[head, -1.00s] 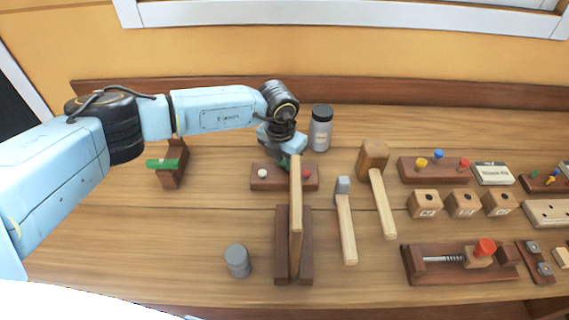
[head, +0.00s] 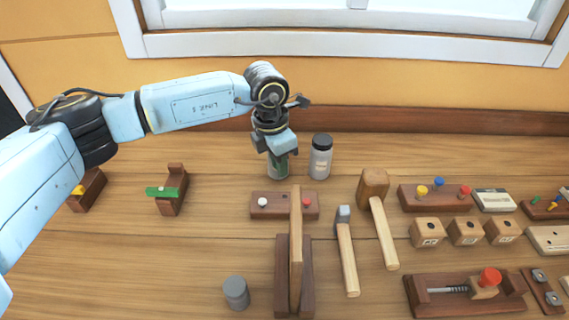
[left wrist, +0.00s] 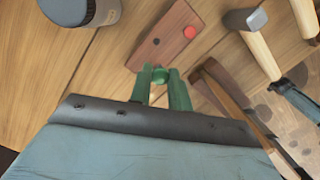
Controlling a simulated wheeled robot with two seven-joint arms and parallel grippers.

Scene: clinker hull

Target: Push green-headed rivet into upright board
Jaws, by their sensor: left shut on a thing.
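My left gripper (head: 277,167) is above the bench, behind the rivet block. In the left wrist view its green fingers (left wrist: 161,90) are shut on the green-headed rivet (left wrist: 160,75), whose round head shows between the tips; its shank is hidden. The upright board (head: 296,240) stands edge-on in a dark wooden base (head: 307,275), in front of the rivet block and apart from the gripper. The dark rivet block (head: 284,213) carries a white-headed and a red-headed rivet; an empty hole shows in it in the left wrist view.
A grey-lidded jar (head: 321,158) stands just right of the gripper. A hammer (head: 347,250) and a wooden mallet (head: 378,220) lie right of the board. A grey cylinder (head: 236,293) stands at front left. Bench between it and the green-topped stand (head: 170,190) is clear.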

